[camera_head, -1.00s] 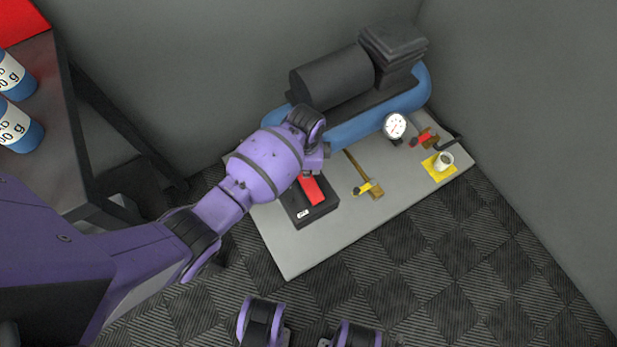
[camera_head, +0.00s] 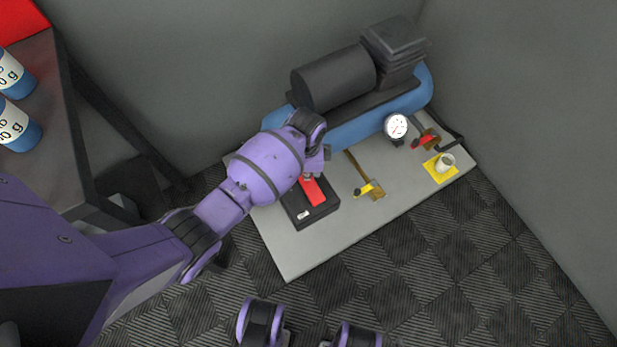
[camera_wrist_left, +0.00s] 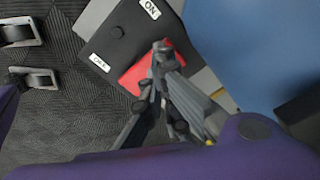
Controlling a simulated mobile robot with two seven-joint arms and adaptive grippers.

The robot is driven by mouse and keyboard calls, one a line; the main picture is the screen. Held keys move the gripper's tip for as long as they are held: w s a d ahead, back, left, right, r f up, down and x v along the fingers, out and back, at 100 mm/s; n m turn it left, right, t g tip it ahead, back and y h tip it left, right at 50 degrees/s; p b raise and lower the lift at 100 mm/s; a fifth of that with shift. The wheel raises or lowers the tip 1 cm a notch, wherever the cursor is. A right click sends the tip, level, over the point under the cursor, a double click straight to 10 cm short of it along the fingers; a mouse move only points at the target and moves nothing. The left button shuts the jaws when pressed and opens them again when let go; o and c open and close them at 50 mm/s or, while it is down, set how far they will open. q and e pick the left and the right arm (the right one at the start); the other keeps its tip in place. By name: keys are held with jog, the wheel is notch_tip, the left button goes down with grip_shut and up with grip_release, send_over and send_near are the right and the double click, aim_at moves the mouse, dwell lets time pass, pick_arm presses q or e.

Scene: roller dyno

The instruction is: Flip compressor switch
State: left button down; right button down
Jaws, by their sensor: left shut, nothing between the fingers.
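The compressor switch is a red rocker (camera_head: 314,193) on a black box (camera_head: 325,209). In the left wrist view the red rocker (camera_wrist_left: 136,77) lies beside the black box face (camera_wrist_left: 118,45), which has an ON label (camera_wrist_left: 150,9) and an OFF label (camera_wrist_left: 100,62). My left gripper (camera_head: 318,170) is over the far end of the rocker, its fingers partly hidden by its wrist. In the wrist view the closed, empty fingertips (camera_wrist_left: 162,48) overlap the red rocker; whether they touch it I cannot tell. The rocker's tilt is unclear.
A blue compressor tank (camera_head: 375,120) with a black motor (camera_head: 335,78) stands behind the switch box. The grey base plate's front (camera_head: 300,258) is clear.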

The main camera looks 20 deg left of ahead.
pick_arm(q)
jog(key=shift+f, duration=0.4)
pick_arm(e)
jog(key=shift+w, duration=0.1)
pick_arm(q)
jog(key=shift+f+b, duration=0.5)
jog(key=shift+f, duration=0.05)
pick_arm(e)
jog(key=shift+s+f, duration=0.2)
jog(key=shift+f, duration=0.3)
